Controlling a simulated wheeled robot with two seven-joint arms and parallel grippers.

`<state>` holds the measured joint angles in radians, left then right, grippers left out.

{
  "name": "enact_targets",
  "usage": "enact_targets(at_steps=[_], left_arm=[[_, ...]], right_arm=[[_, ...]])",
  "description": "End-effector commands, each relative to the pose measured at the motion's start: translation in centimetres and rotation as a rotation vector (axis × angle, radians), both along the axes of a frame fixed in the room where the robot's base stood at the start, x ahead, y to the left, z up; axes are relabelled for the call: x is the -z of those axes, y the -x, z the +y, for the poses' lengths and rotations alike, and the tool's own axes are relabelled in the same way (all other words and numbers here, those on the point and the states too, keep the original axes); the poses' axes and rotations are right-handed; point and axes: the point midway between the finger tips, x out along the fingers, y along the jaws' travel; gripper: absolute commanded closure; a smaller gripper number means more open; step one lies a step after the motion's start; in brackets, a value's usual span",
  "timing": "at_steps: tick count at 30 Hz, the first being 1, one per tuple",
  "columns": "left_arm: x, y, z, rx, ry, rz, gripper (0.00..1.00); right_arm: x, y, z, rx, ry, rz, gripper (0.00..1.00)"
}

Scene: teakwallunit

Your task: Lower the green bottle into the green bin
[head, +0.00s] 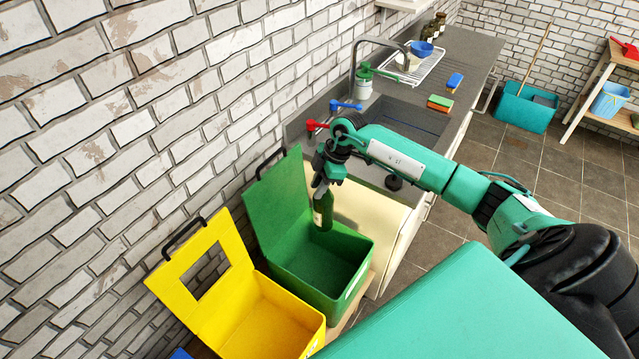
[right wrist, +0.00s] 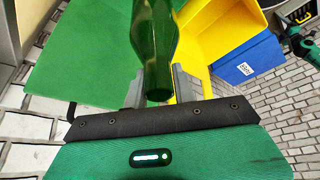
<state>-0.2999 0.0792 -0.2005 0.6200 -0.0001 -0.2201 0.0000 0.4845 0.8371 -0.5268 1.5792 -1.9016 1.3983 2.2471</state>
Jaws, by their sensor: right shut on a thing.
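My right gripper (head: 327,174) is shut on the green bottle (head: 325,208), which hangs below it, roughly upright. The right wrist view shows the bottle (right wrist: 154,45) between the two grey fingers (right wrist: 155,90), held near its narrow end. The green bin (head: 312,292) stands open below, its lid (head: 277,198) tipped back toward the wall. In the head view the bottle's lower end overlaps the bin's far opening; its exact height above the rim is hard to tell. A teal and black part at the right wrist view's right edge may be my left gripper; its jaws are unclear.
An open yellow bin (head: 262,310) stands left of the green one, with a blue bin (right wrist: 248,62) beyond it. A counter with a sink (head: 408,118), red tap handle (head: 316,126) and drying rack (head: 415,68) lies behind. The brick wall is close at left.

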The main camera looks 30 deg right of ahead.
Motion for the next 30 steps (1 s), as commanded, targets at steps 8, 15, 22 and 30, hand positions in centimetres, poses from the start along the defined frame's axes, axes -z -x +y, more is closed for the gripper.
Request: enact_targets(at_steps=[8,15,22,30], left_arm=[[0.4,0.0,0.0,0.0,0.0,0.0,0.23],[2.5,0.0,0.0,0.0,0.0,0.0,0.23],[5.3,0.0,0.1,-0.001,-0.001,0.0,0.23],[8.3,0.0,0.1,-0.001,-0.001,0.0,0.23]], right_arm=[[0.6,-0.1,-0.3,0.057,0.0,-0.002,1.0],[2.9,-0.1,-0.3,0.056,-0.001,-0.001,1.0],[6.2,-0.1,-0.3,0.055,-0.001,-0.001,1.0],[9.4,-0.1,-0.3,0.054,0.001,-0.001,1.0]])
